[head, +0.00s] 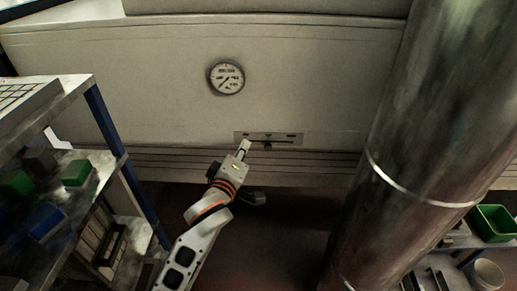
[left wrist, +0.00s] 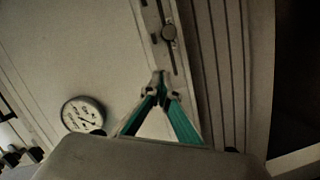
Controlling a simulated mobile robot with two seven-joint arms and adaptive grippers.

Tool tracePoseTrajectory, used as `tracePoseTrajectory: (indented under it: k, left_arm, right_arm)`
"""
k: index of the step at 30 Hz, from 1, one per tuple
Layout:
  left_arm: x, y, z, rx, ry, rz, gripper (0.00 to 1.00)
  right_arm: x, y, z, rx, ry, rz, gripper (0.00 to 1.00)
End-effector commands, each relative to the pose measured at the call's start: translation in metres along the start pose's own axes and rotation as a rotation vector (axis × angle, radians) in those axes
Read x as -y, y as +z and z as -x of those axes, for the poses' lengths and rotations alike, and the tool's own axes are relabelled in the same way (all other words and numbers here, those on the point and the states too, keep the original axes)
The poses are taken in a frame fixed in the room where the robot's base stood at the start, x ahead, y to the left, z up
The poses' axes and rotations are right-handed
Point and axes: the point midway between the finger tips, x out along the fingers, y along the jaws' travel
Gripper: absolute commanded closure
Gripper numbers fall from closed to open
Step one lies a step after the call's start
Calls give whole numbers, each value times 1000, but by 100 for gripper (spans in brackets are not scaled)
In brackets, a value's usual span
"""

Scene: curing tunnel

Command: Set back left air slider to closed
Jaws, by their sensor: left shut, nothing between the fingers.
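The air slider is a pale label plate (head: 290,135) with a dark slot, low on the cream tunnel wall. Its small dark knob (head: 267,146) sits around the middle of the plate, somewhat left of centre. My left gripper (head: 244,146) is shut and empty, its tip at the plate's left end, left of the knob. In the left wrist view the round knob (left wrist: 169,32) is above the closed fingertips (left wrist: 159,82), with a gap along the slot. I cannot tell whether the fingertips touch the plate. The label text is too small to read. My right gripper is not in view.
A round dial gauge (head: 227,77) is on the wall above the slider; it also shows in the left wrist view (left wrist: 83,115). A large metal pipe (head: 420,130) stands at right. A shelf rack with blue posts (head: 105,120) holding bins stands at left.

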Motion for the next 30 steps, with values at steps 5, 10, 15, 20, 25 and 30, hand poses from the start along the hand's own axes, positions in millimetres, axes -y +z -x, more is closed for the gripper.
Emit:
tracePoseTrajectory:
  k: [5, 10, 15, 20, 25, 30]
  left_arm:
    - [1, 8, -28, 3, 0, 0, 100]
    - [1, 29, -32, 2, 0, 0, 100]
    - [1, 39, -34, 2, 0, 1, 100]
    - [0, 40, -34, 1, 0, 0, 100]
    - [0, 40, -34, 1, 0, 0, 100]
    - [1, 37, -34, 2, 0, 1, 100]
  right_arm:
    - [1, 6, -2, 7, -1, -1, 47]
    - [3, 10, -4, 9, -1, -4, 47]
    - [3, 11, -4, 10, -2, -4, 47]
    - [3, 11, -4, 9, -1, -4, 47]
    - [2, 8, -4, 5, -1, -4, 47]
    - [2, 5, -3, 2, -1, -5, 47]
